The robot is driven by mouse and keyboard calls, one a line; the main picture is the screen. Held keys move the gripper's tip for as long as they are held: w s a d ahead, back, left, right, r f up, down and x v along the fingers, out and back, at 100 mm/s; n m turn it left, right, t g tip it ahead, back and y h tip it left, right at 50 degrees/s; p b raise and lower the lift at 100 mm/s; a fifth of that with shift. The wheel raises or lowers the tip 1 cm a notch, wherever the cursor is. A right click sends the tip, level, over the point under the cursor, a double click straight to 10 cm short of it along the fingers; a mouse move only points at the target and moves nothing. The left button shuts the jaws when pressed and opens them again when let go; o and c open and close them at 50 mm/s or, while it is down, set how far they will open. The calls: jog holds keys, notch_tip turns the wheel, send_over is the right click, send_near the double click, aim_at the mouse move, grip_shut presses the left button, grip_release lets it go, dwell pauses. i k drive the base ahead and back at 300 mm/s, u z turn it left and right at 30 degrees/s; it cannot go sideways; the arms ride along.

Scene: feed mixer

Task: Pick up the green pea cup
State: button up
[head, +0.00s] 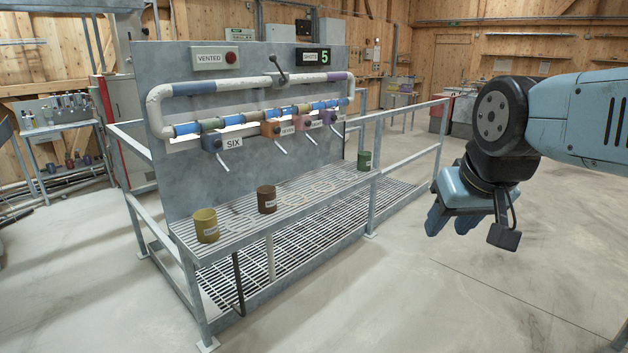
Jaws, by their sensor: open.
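A small green cup (364,160) with a pale label stands upright at the far right end of the shelf of the mixer stand. The label is too small to read. My gripper (452,222) hangs at the right, outside the railing and apart from the cup, nearer to the camera. It points downward, and nothing shows in its jaws. A brown cup (267,199) stands at the middle of the shelf, and an olive-yellow cup (206,226) at its near left end.
A metal railing (408,140) runs around the stand. Levers hang from valve boxes (212,142) under the pipes on the grey panel (240,100). A grating (300,240) lies below the shelf (235,213). The concrete floor (430,310) in front is clear.

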aim_at(364, 158)
jog(key=u, duration=0.05)
jog(key=i, duration=2.7)
jog(key=z, duration=0.45)
